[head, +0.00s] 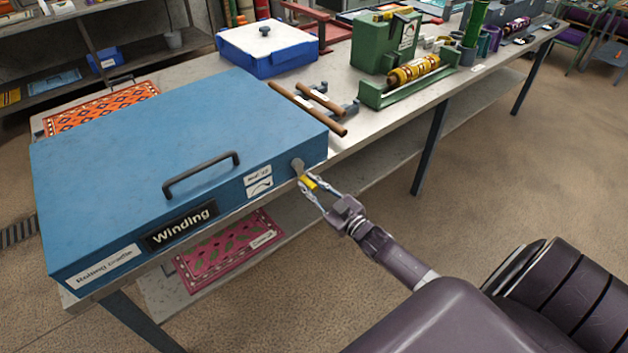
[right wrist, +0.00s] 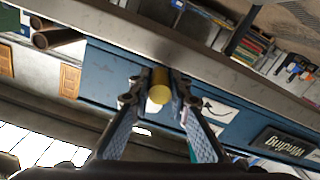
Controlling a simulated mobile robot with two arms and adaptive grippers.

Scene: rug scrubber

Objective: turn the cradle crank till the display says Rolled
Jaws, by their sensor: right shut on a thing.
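The blue rolling cradle (head: 130,150) lies on the near end of the table, lid closed, with a black bar handle (head: 201,174) on top. Its front display (head: 180,226) reads "Winding"; the display also shows in the right wrist view (right wrist: 284,145). The crank (head: 298,168) sticks out at the right end of the front face and ends in a yellow knob (right wrist: 159,86). My right gripper (head: 308,184) is shut on the yellow knob, with a finger on each side of it. My left gripper is not in view.
Two brown rods (head: 308,108) lie right of the cradle, near the table (head: 370,130) edge. Behind are a blue box with a white lid (head: 265,45) and a green machine with a yellow roll (head: 385,45). A pink rug (head: 228,250) lies on the lower shelf.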

